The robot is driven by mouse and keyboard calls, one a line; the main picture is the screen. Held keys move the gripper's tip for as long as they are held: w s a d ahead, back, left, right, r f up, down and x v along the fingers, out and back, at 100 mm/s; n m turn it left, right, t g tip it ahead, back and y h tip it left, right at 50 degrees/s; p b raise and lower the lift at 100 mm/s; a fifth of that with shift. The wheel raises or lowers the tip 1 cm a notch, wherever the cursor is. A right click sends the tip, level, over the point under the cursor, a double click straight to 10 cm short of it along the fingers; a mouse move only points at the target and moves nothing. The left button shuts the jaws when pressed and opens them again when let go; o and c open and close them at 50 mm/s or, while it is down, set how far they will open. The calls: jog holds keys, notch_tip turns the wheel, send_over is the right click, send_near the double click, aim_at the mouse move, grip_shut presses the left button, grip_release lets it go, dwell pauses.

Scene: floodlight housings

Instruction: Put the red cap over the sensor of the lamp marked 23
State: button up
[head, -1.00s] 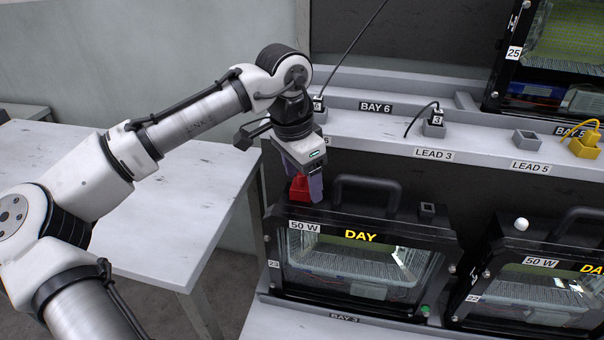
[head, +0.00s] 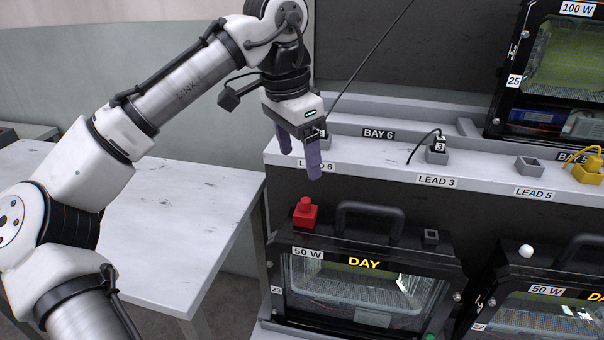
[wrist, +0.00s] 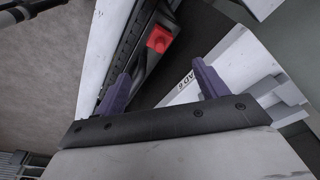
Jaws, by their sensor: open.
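The red cap (head: 305,212) sits upright on the top left corner of the lamp marked 23 (head: 360,245), a black housing with a handle, a 50 W label and DAY in yellow. The sensor is not visible; the cap stands at that corner. My gripper (head: 299,160) is open and empty above the cap, clear of it, with its purple fingers pointing down in front of the shelf edge. In the wrist view the red cap (wrist: 160,39) shows beyond and between the two spread fingers (wrist: 160,88).
A second 50 W lamp (head: 545,270) with a white dome (head: 526,251) on top stands at the right. The grey shelf (head: 345,165) behind holds sockets and plugs with leads. A white table (head: 130,205) at the left is mostly bare.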

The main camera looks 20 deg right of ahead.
jog(key=shift+a+r, duration=0.15)
jog(key=shift+r, duration=0.7)
